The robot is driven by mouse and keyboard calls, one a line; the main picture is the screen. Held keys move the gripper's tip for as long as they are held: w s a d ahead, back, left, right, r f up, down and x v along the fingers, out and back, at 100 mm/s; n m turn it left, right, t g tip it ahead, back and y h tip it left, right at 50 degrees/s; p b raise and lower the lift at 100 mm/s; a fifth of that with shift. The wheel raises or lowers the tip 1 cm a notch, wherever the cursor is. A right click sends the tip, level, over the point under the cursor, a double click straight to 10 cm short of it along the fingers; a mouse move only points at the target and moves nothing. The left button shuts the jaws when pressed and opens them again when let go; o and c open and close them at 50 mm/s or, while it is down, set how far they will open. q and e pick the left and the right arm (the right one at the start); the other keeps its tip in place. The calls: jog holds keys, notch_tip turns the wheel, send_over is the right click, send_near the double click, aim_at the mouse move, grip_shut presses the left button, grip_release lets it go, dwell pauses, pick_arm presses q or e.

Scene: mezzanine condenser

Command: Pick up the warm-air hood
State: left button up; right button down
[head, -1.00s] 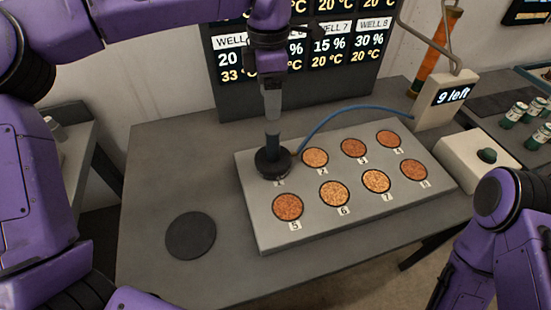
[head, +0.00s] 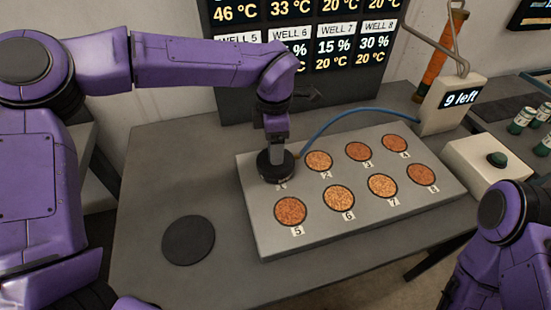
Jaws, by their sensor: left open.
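The warm-air hood (head: 276,167) is a black round cap with an upright stem. It sits over the well at the back left corner of the grey well block (head: 262,237), covering that well. A blue hose (head: 343,114) runs from beside it to a beige post. My left gripper (head: 276,143) points straight down directly above the hood, its open fingers at the level of the stem. The gripper hides most of the stem, and I cannot tell whether the fingers touch it. My right arm shows at the lower right, but its gripper is out of view.
A flat black disc (head: 189,240) lies on the table left of the block. A box with a green button (head: 497,159) stands at right. The readout board (head: 232,82) rises behind.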

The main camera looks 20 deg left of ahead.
pick_arm(q)
grip_shut()
jog(key=shift+r, duration=0.15)
